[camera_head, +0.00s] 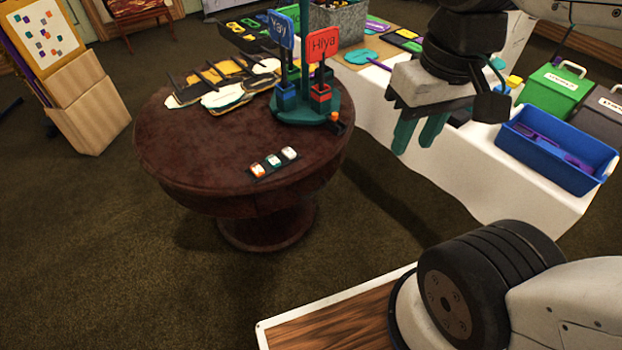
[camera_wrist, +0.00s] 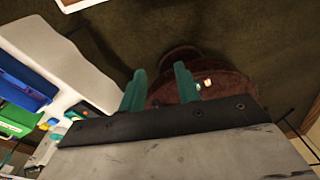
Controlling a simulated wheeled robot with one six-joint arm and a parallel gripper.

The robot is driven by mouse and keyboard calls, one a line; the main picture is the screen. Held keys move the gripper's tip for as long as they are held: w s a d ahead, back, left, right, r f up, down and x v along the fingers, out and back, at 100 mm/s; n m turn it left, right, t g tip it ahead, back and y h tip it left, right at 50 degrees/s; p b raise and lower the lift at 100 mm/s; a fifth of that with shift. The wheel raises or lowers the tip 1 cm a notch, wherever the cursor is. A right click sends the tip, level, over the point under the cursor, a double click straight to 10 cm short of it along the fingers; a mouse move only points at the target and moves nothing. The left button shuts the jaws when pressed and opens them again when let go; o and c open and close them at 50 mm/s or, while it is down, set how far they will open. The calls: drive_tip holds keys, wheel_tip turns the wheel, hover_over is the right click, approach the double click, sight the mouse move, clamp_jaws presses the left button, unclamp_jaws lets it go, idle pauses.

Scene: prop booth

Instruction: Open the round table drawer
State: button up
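The round table (camera_head: 190,150) is dark reddish brown on a pedestal, left of centre in the head view. It also shows small, beyond my fingers, in the wrist view (camera_wrist: 230,87). Its side band (camera_head: 265,203) is in shadow; I cannot make out a drawer front or handle, and no drawer stands visibly pulled out. My gripper (camera_head: 419,136) has teal fingers pointing down, to the right of the table and apart from it. In the wrist view the fingers (camera_wrist: 160,88) are spread with nothing between them.
A teal stand with a blue "Yay" sign (camera_head: 281,28) and a red "Hiya" sign (camera_head: 323,43) stands on the table. Three small blocks (camera_head: 273,161) sit near its front edge. A white-clothed table (camera_head: 470,165) with a blue bin (camera_head: 555,150) stands right. Carpet (camera_head: 130,240) is clear at front left.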

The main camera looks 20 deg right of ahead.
drive_tip(key=w+a+f+g+y, duration=0.35)
drive_tip(key=w+f+y, duration=0.25)
drive_tip(key=w, duration=0.6)
drive_tip(key=m+t+y, duration=0.4)
drive_tip(key=y, duration=0.5)
hover_over(316, 190)
drive_tip(key=s+d, duration=0.3)
drive_tip(key=d, duration=0.1)
wheel_tip(316, 190, down, 26)
wheel_tip(316, 190, down, 14)
drive_tip(key=d+f+m+t, duration=0.1)
drive_tip(key=d+m+t, duration=0.2)
drive_tip(key=t, duration=0.3)
drive_tip(key=shift+h, duration=0.4)
drive_tip(key=x, duration=0.7)
drive_tip(key=shift+a+r, duration=0.15)
drive_tip(key=shift+a, duration=0.15)
drive_tip(key=shift+c, duration=0.2)
clamp_jaws()
